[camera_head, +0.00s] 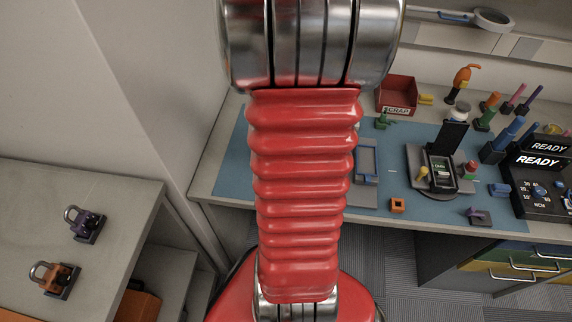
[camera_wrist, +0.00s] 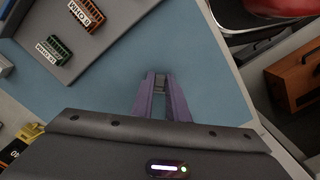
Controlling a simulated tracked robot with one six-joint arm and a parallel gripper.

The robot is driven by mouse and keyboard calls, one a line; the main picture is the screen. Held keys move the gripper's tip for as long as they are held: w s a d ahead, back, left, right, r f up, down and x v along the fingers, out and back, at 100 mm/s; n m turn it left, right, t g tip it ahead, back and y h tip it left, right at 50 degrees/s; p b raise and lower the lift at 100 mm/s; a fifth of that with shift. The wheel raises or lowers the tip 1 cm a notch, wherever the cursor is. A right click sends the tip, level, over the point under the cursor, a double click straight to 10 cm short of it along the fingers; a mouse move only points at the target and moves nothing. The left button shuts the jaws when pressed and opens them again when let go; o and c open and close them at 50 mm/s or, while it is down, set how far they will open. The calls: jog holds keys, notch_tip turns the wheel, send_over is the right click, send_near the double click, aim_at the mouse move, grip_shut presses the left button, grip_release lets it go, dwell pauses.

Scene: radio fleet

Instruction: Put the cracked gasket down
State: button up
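My gripper (camera_wrist: 159,79) has two purple fingers, close together over the blue mat (camera_wrist: 215,95) in the wrist view. A small dark grey piece (camera_wrist: 159,84) shows between the fingertips; it fits the cracked gasket, but no crack can be made out at this size. I cannot tell how high the fingertips are above the mat. In the head view my own red arm fills the middle and hides the gripper and the piece. A red bin marked SCRAP (camera_head: 397,95) stands at the back of the bench.
In the wrist view a grey tray (camera_wrist: 95,40) holds green and orange modules. The head view shows a holder with a dark screen (camera_head: 440,165), a READY box (camera_head: 540,160), an orange block (camera_head: 397,205) and a left table (camera_head: 120,220) with two padlock-like pieces. Mat beside the fingers is bare.

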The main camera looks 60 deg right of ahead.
jog(key=o, duration=0.4)
jog(key=shift+c, duration=0.2)
notch_tip(320, 180, up, 13)
dwell(0.6)
jog(key=shift+w+r, duration=0.1)
dwell(0.6)
jog(key=w+a+r+n+t+h, duration=0.1)
jog(key=w+a+r, duration=0.25)
jog(key=a, duration=0.25)
jog(key=w+a+r+n+t, duration=0.1)
jog(key=w+a+r, duration=0.1)
jog(key=w+a, duration=0.35)
jog(key=a+r+n+t, duration=0.1)
jog(key=a+r, duration=0.1)
jog(key=a, duration=0.7)
jog(key=a+r+n+t+y, duration=0.1)
jog(key=a+t, duration=0.1)
jog(key=a, duration=0.7)
jog(key=shift+s+r+t, duration=0.3)
jog(key=shift+s+r, duration=0.05)
jog(key=shift+s, duration=0.05)
